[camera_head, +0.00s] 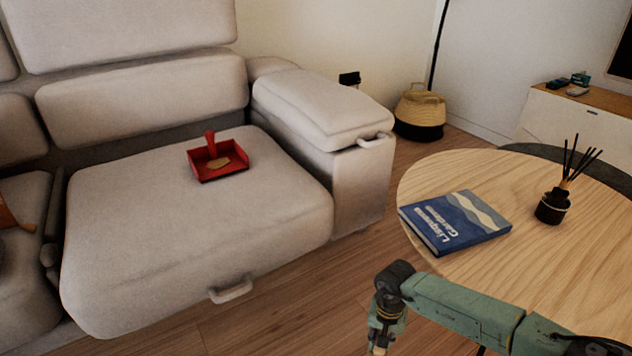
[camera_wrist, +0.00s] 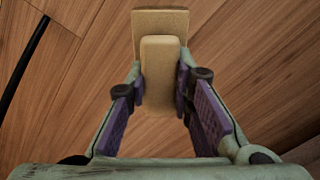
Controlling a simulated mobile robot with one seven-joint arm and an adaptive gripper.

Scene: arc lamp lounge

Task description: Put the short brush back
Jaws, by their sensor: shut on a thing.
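My gripper (camera_wrist: 162,92) is shut on a tan, wood-coloured block-shaped thing, which I take to be the short brush (camera_wrist: 160,55). In the wrist view its narrow part sits between the purple-padded fingers, and a wider part lies beyond it. Bristles cannot be made out. In the head view my gripper (camera_head: 384,330) hangs at the bottom edge, over the floor between sofa and table, and only a sliver of the held thing shows. A red dustpan (camera_head: 198,170) with an upright red handle lies on the sofa seat, with a flat tan piece in it.
The grey sofa (camera_head: 150,240) fills the left, with a raised armrest (camera_head: 320,105). A round wooden table (camera_head: 480,170) at right bears a blue book (camera_head: 455,222) and a dark reed diffuser (camera_head: 552,207). A basket (camera_head: 420,110) stands behind. Wood floor lies between sofa and table.

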